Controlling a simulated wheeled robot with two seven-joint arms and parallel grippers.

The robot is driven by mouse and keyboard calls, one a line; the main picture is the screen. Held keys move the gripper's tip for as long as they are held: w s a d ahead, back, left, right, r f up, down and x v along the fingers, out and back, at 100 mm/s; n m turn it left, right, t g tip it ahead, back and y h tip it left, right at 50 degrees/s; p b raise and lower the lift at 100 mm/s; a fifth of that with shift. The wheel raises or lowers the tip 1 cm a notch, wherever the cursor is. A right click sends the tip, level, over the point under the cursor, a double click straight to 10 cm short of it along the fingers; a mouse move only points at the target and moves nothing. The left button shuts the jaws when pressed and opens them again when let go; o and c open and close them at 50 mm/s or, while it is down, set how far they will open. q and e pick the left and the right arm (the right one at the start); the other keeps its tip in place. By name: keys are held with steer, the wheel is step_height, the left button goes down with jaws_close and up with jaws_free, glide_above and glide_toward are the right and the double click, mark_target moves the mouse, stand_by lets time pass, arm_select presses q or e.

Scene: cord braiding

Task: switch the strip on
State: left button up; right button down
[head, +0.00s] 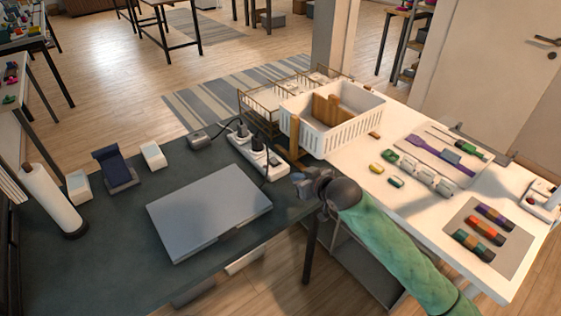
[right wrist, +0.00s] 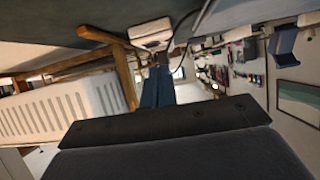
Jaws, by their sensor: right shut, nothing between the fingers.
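The white power strip (head: 249,156) lies on the dark desk, behind the right end of the closed laptop, with black plugs (head: 242,131) in it. Its near end is close to my right gripper (head: 297,178). The gripper is shut and empty, just right of that end, and appears apart from it. In the right wrist view the shut fingers (right wrist: 157,88) point toward a white block (right wrist: 150,34) that looks like the strip's end. I cannot make out the switch or whether it is lit. My left gripper is not in view.
A grey laptop (head: 208,212) lies left of my right gripper. A wooden post (head: 295,137) and a white basket (head: 330,115) stand just behind it. A black cable runs from the strip to a small grey box (head: 198,138).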

mark_target(280, 168)
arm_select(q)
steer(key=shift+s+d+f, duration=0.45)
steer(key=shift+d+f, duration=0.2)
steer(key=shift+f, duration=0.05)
arm_select(e)
steer(key=w+r+y, duration=0.1)
steer(key=w+r, duration=0.2)
steer(key=w, duration=0.1)
steer(key=shift+w+r+n+t, duration=0.3)
steer(key=shift+w+r, duration=0.05)
steer(key=shift+r, duration=0.05)
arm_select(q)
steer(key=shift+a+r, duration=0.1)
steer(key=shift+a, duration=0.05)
